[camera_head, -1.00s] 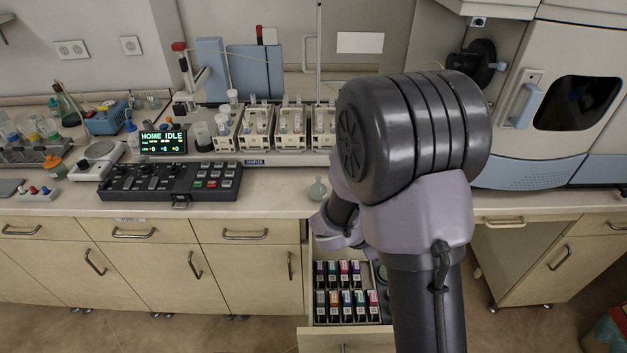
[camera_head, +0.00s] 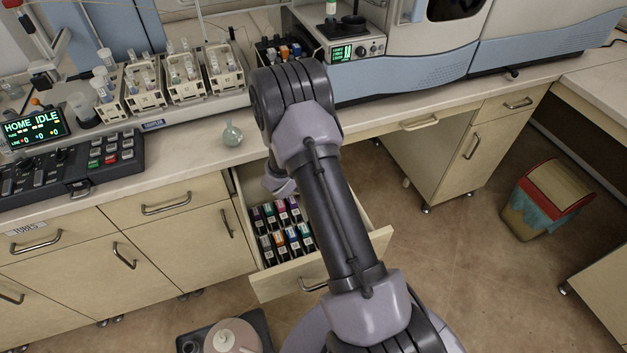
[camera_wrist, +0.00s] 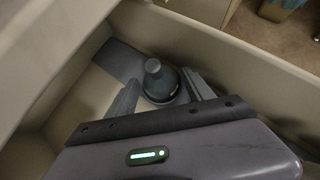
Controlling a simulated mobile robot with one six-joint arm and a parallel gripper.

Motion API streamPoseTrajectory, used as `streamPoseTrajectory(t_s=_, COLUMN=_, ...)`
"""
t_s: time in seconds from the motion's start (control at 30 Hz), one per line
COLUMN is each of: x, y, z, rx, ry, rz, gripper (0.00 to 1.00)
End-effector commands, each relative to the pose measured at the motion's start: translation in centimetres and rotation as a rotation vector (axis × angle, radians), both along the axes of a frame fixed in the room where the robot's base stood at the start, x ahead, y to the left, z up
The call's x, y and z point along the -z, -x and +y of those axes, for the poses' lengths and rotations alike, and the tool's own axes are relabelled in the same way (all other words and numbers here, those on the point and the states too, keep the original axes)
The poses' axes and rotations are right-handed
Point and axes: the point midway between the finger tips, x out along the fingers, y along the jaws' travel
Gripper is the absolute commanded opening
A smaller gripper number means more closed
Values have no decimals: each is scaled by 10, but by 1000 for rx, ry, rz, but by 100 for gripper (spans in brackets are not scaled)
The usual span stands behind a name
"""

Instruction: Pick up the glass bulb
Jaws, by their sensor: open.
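In the wrist view a dark grey-green, glossy rounded thing with a narrower knob-like top (camera_wrist: 160,82), which looks like the glass bulb, stands on the drawer floor. My gripper (camera_wrist: 159,77) is open, with one finger on each side of it. I cannot tell whether the fingers touch it. In the head view my arm hides the gripper and this part of the open drawer (camera_head: 289,281). A pale, round glass vessel (camera_head: 232,136) with a short neck stands near the front edge of the bench; I cannot tell whether it is of the same kind.
Several labelled boxes (camera_head: 292,238) stand in rows in the drawer, and its walls are close around my gripper. The bench (camera_head: 190,147) carries racks of vials (camera_head: 186,82) and a control panel (camera_head: 100,155). A bin (camera_head: 546,200) stands on the floor at right.

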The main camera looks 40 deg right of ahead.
Motion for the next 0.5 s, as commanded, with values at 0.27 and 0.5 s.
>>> streamPoseTrajectory(t_s=0.27, x=4, y=-3, z=-4, rx=-1, ry=0, rz=-1, gripper=61)
streamPoseTrajectory(t_s=0.5, x=4, y=-3, z=-4, rx=0, ry=0, rz=0, gripper=14)
